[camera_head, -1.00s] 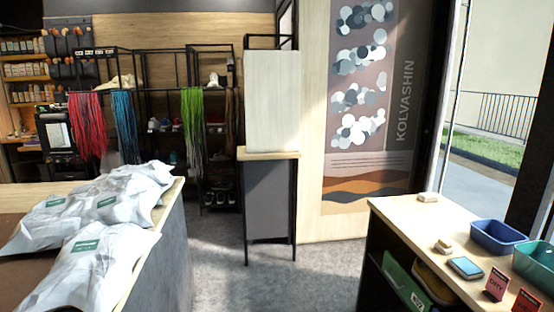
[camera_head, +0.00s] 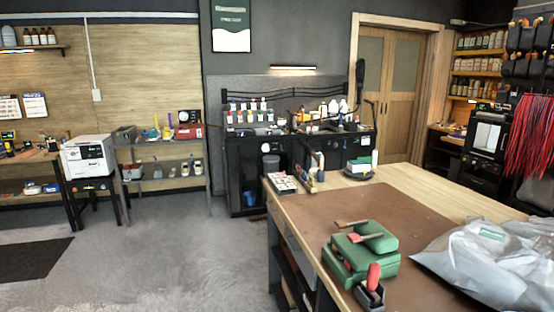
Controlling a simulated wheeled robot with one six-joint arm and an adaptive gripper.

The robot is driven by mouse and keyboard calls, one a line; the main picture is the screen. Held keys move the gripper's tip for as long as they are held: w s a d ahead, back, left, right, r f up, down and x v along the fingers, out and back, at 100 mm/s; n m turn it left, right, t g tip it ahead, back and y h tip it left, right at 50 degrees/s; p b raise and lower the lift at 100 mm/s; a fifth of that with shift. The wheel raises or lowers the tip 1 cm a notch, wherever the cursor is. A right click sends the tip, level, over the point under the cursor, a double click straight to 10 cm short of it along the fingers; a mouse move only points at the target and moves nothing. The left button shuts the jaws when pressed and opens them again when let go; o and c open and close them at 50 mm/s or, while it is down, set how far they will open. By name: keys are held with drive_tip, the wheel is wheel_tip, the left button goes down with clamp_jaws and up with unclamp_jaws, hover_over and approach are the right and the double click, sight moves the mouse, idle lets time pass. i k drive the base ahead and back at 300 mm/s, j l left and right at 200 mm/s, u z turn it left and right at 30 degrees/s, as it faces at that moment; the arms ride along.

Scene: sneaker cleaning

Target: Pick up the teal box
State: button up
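No clearly teal box shows in the current head view. The nearest in colour are two stacked green boxes or cases: an upper green one (camera_head: 364,240) and a lower green one (camera_head: 343,279). They sit on the brown mat (camera_head: 315,213) of the wooden workbench, near its front left corner. My gripper is not in view.
A red-handled tool in a dark holder (camera_head: 373,285) stands in front of the green boxes. Grey-white plastic bags (camera_head: 480,265) lie to their right. A white printer-like machine (camera_head: 88,157) stands far left. Open grey floor (camera_head: 175,255) lies left of the workbench.

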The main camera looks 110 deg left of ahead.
sight(355, 166)
drive_tip(key=u, duration=2.7)
drive_tip(key=i+j+u, duration=0.3)
drive_tip(key=i+j, duration=0.15)
drive_tip(key=i+j+u, duration=0.6)
drive_tip(key=u, duration=0.2)
drive_tip(key=i+u, duration=0.4)
drive_tip(key=i+j, duration=0.1)
drive_tip(key=i, duration=1.75)
drive_tip(key=i+z, duration=0.2)
drive_tip(key=i, duration=0.4)
drive_tip(key=i+z, duration=0.2)
drive_tip(key=i, duration=0.35)
drive_tip(key=i+j+z, duration=0.25)
drive_tip(key=i, duration=0.35)
drive_tip(key=i+z, duration=0.3)
drive_tip(key=i, duration=0.15)
drive_tip(key=i+j+z, duration=0.1)
drive_tip(key=i+z, duration=0.25)
drive_tip(key=i, duration=0.15)
drive_tip(key=i+j+z, duration=0.1)
drive_tip(key=z, duration=0.35)
drive_tip(key=i+j+z, duration=0.15)
drive_tip(key=z, duration=0.3)
drive_tip(key=i+j+z, duration=0.15)
drive_tip(key=z, duration=0.3)
drive_tip(key=j+z, duration=0.3)
drive_tip(key=z, duration=0.15)
